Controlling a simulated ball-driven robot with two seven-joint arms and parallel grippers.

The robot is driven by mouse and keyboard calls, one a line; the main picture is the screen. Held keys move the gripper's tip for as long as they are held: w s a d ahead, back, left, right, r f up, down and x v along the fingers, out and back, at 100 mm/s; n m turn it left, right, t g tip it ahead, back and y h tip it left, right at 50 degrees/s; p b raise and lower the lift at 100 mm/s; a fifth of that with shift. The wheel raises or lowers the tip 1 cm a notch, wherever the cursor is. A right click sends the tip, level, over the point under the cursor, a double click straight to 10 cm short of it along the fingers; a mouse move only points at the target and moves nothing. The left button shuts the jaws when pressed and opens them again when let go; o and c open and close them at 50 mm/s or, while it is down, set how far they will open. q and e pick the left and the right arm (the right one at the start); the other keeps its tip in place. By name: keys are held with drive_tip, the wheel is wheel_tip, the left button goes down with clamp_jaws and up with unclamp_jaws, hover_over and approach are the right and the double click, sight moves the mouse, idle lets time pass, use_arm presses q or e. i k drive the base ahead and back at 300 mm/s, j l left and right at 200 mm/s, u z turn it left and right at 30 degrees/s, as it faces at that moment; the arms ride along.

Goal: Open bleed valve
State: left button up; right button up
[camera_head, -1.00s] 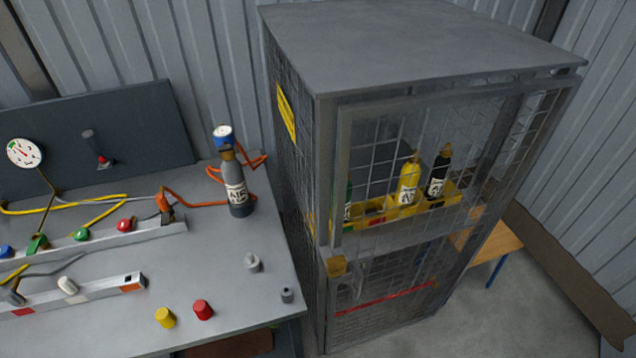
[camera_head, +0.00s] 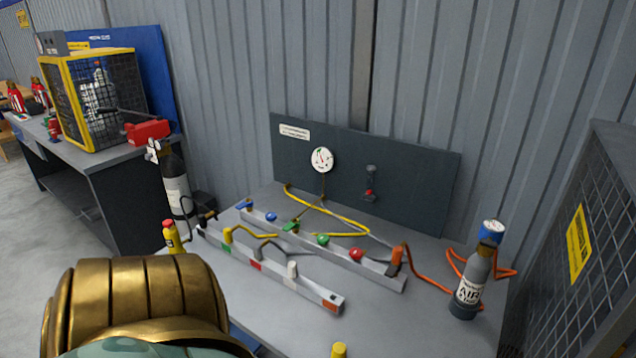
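A bench with two valve rails fills the middle of the head view. The rear rail (camera_head: 379,281) carries a blue, a green and a red knob (camera_head: 356,255) and a green lever (camera_head: 290,227). The front rail (camera_head: 270,268) carries a yellow fitting (camera_head: 228,235) and a white one (camera_head: 292,269). A dark panel (camera_head: 420,190) behind holds a round gauge (camera_head: 322,159) and a small red-tipped lever (camera_head: 370,190). I cannot tell which of these is the bleed valve. A brass-coloured part of my arm covers the lower left. Neither gripper shows.
A grey cylinder with a blue top (camera_head: 470,285) stands at the bench's right, beside a mesh cabinet (camera_head: 590,235). A dark cylinder (camera_head: 176,185) stands left of the rails. Yellow and orange hoses (camera_head: 432,284) lie across the bench. A yellow-framed cage (camera_head: 72,101) is far left.

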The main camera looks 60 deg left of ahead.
sight(355, 253)
drive_tip(key=u, duration=1.75)
